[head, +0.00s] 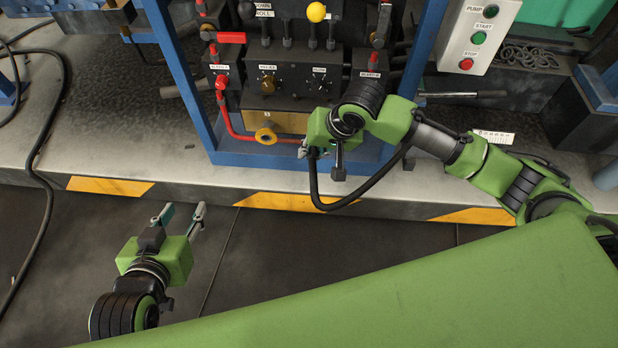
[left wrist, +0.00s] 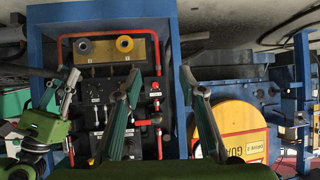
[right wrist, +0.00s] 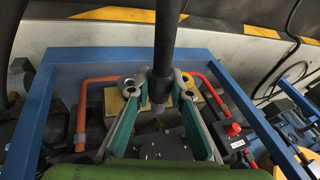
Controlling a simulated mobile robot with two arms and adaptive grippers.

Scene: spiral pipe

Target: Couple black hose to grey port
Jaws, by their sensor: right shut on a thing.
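My right gripper (head: 304,148) is shut on the black hose (head: 325,204), which hangs in a loop below it in the head view. In the right wrist view the hose (right wrist: 168,38) runs down between the two fingertips (right wrist: 160,86). The grey port (left wrist: 87,47) sits on the brass plate (left wrist: 105,61) beside a yellow port (left wrist: 124,43); its opening looks empty, with the right gripper (left wrist: 71,80) to its left. In the head view I cannot make out the grey port near the right gripper. My left gripper (head: 184,211) is open and empty above the dark floor.
A blue frame (head: 183,85) surrounds the valve panel. A red pipe (head: 233,128) runs near the yellow port (head: 265,136). A control box (head: 479,38) with buttons stands at the right.

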